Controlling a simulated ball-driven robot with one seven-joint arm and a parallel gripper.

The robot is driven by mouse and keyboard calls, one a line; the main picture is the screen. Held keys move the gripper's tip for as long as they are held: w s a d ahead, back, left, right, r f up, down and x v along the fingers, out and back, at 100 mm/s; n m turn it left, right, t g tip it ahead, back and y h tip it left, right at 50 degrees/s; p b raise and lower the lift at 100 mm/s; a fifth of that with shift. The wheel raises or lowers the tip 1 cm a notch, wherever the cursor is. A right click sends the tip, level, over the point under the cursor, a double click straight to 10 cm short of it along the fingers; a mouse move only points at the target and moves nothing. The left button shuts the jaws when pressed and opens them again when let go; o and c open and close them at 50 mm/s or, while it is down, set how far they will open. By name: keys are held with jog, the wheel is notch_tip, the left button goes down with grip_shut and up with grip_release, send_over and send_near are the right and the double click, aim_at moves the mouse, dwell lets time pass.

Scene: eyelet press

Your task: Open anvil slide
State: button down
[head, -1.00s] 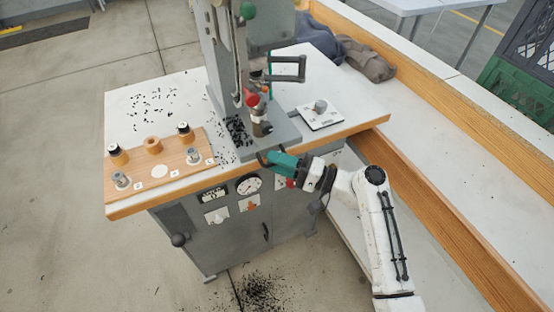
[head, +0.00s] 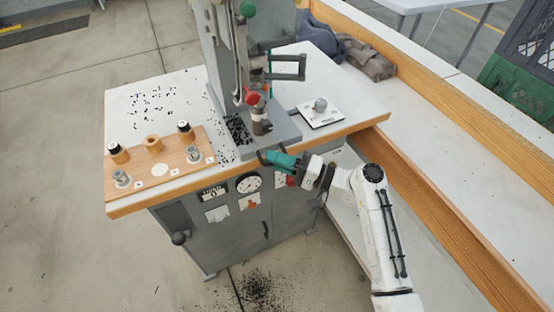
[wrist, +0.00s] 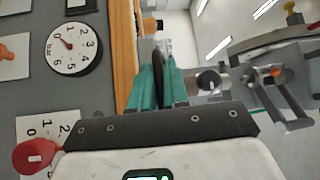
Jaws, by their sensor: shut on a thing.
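The press stands on the bench, with its grey base plate (head: 278,136) at the bench's front edge. A dark cylinder (head: 261,127) stands on the plate, below a red knob (head: 252,98). A black handle (head: 263,156) sticks out at the front edge, below the plate. My gripper (head: 277,160) has teal fingers and is shut on this handle. In the wrist view the black handle (wrist: 158,68) stands between the teal fingers of my gripper (wrist: 160,80). The slide itself cannot be made out clearly; how far it is out cannot be told.
A wooden board (head: 160,166) with several small parts lies at the left. A white plate with a grey knob (head: 320,112) lies to the right. Black bits are scattered on the bench and floor. The cabinet front carries a dial gauge (head: 248,184), also in the wrist view (wrist: 73,48).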

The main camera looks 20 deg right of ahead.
jog(key=s+p, duration=0.2)
jog(key=s, duration=0.9)
jog(key=shift+s, duration=0.25)
jog(key=shift+f, duration=0.1)
jog(key=c, duration=1.3)
grip_release()
jog(key=b+v, duration=0.2)
jog(key=v, duration=0.8)
jog(key=shift+s+d, duration=0.2)
jog(key=shift+d, duration=0.15)
